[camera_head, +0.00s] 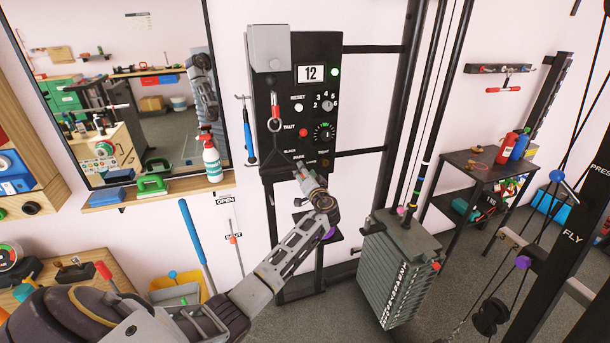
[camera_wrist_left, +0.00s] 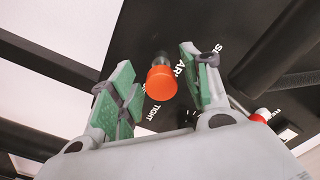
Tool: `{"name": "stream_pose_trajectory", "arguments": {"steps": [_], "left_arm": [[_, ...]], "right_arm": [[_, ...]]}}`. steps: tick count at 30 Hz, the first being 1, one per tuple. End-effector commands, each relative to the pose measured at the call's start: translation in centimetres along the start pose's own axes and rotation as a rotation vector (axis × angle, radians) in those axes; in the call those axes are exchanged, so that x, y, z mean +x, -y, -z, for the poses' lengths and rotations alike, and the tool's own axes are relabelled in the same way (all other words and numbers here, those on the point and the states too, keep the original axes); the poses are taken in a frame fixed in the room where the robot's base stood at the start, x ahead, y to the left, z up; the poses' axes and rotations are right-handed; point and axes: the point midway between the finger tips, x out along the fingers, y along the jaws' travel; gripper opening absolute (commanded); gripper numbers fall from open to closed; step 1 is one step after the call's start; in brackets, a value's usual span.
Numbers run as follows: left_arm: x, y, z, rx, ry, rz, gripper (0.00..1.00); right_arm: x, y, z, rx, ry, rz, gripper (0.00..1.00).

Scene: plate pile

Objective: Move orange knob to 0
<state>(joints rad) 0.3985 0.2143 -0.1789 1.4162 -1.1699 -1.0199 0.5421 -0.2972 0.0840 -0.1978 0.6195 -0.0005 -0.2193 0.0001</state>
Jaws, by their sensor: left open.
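The orange knob (camera_wrist_left: 161,82) is a round cap on a short metal stem, standing out from a black panel. In the left wrist view it lies between the two green-padded fingers of my left gripper (camera_wrist_left: 160,80), with a gap on each side. My left gripper is open and not closed on it. In the head view my left gripper (camera_head: 303,172) is at the lower part of the black panel (camera_head: 262,95) and hides the knob. No 0 mark is readable by the knob. My right gripper is not in view.
A grey weight stack (camera_head: 390,270) stands right of my arm. A mirror (camera_head: 130,70) is on the left.

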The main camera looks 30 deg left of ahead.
Motion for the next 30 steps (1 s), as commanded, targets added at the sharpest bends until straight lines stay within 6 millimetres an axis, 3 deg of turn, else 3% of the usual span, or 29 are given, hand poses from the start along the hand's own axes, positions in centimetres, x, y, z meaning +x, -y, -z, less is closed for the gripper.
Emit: {"name": "stream_pose_trajectory", "arguments": {"steps": [7, 14, 30], "left_arm": [[-0.5, 0.0, 0.1, -0.001, -0.001, 0.0, 0.48], [-2.4, 0.0, 0.0, 0.0, -0.001, 0.0, 0.48], [-9.9, -0.1, -0.1, -0.001, 0.001, -0.001, 0.48]], "right_arm": [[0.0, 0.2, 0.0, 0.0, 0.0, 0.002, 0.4], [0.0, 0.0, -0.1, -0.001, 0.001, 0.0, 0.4], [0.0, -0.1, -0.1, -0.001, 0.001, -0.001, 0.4]]}}
